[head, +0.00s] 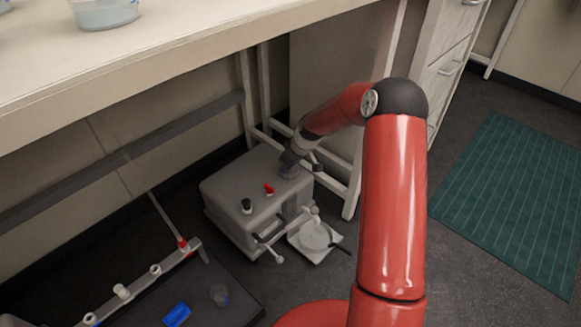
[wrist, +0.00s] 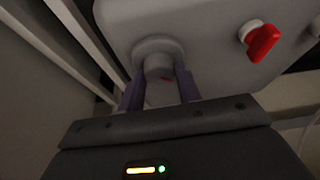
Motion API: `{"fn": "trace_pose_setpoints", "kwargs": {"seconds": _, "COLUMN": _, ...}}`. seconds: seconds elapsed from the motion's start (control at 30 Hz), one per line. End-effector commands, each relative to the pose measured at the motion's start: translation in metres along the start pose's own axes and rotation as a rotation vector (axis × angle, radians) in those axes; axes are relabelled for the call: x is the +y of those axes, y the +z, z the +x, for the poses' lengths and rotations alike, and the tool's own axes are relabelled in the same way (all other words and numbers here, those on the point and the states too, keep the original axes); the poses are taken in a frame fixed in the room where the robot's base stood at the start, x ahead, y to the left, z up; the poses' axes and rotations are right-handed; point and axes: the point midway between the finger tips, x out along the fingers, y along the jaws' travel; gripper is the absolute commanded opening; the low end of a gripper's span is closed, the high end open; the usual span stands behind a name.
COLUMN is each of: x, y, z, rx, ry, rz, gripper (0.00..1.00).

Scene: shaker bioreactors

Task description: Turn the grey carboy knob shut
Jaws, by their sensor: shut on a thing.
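The grey carboy (head: 228,193) is a box on the floor under the bench. Its round grey knob (head: 289,172) is on top at the back right corner. My gripper (head: 292,162) reaches down to it from the right. In the wrist view, the grey knob (wrist: 158,62) stands on a wider round collar, and my gripper (wrist: 160,88) has one finger on each side of it, shut on it. A small red mark shows on or beside the knob between the fingers. The knob's lower side is partly hidden by the fingers.
On the carboy top are a red handle (head: 269,189) and a black cap (head: 247,205). A pale pan (head: 316,238) sits at its front. The bench edge and frame legs (head: 350,200) are close to my arm. A dark platform with a blue item (head: 177,314) is lower left.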

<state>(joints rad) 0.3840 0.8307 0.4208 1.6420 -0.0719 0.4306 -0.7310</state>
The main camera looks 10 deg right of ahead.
Motion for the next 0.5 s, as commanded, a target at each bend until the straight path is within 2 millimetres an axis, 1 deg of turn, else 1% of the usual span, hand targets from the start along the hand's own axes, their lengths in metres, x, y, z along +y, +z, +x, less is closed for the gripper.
{"fn": "trace_pose_setpoints", "kwargs": {"seconds": 0.03, "x": -0.0014, "y": 0.0003, "z": 0.0022, "rx": -0.001, "ry": 0.019, "rz": 0.034, "gripper": 0.11}}
{"fn": "trace_pose_setpoints", "kwargs": {"seconds": 0.5, "x": -0.0044, "y": -0.0018, "z": 0.0015, "rx": 0.001, "ry": 0.187, "rz": 0.441, "gripper": 0.11}}
